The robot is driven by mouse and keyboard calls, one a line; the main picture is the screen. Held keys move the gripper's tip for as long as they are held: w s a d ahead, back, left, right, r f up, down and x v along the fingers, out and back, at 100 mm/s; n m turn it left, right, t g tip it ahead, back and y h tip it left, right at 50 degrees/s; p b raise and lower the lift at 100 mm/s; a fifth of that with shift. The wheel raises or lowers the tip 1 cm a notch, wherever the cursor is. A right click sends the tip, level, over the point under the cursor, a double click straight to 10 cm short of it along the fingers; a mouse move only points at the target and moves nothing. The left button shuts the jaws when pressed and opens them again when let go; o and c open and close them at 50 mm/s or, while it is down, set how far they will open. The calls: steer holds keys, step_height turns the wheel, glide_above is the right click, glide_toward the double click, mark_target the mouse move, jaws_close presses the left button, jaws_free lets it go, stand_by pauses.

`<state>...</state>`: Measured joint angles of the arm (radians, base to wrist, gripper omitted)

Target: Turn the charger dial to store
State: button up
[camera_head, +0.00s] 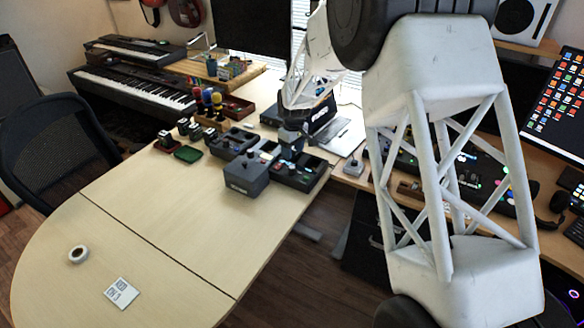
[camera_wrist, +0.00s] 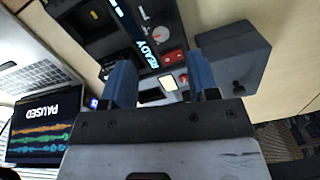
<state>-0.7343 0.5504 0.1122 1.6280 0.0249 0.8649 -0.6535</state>
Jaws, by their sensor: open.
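My gripper (camera_wrist: 162,88) is open, with its two blue fingers apart and nothing held between them. In the head view my gripper (camera_head: 290,146) is low over the row of dark devices on the desk. A dark panel with a lit READY display (camera_wrist: 152,56) lies beyond the fingers in the wrist view. A pale round dial (camera_wrist: 161,34) with a red mark sits beside that display, apart from the fingers. Its printed settings are too small to read. I cannot tell for sure that this panel is the charger.
A dark grey box (camera_head: 246,176) stands at the front of the devices, and close to the right finger in the wrist view (camera_wrist: 240,50). A laptop (camera_wrist: 40,115) showing PAUSED is at left. Tape (camera_head: 78,254) and a printed card (camera_head: 121,293) lie on the clear front desk.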

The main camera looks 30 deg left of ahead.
mark_target(292, 167)
steer(key=shift+a+f, duration=0.1)
steer(key=shift+f, duration=0.1)
stand_by(0.3)
steer(key=shift+s+f, duration=0.1)
steer(key=shift+f, duration=3.7)
steer(key=c, duration=0.9)
steer(key=shift+m, duration=0.4)
steer(key=m, duration=0.9)
steer(key=shift+r+m, duration=0.1)
steer(key=shift+m, duration=0.2)
